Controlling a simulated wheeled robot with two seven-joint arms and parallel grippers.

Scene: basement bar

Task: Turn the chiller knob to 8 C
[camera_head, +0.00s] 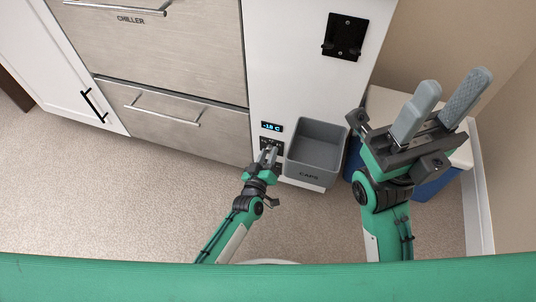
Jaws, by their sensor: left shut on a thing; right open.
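A small control panel with a lit blue display (271,127) sits on the white cabinet end; the display appears to read -18 C. My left gripper (268,153) is at the panel just below this display, shut on what seems to be a knob. The fingers hide most of the knob, so its pointer and any label cannot be read. The upper drawer front (190,45) bears the word CHILLER. My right gripper (446,98) is open and empty, raised at the right, well away from the panel.
A grey bin (317,135) marked CAPS is mounted just right of the panel, close to my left gripper. A black bracket (345,37) is above it. A lower drawer (190,125) with a bar handle is at left. A blue container (436,187) stands behind my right arm.

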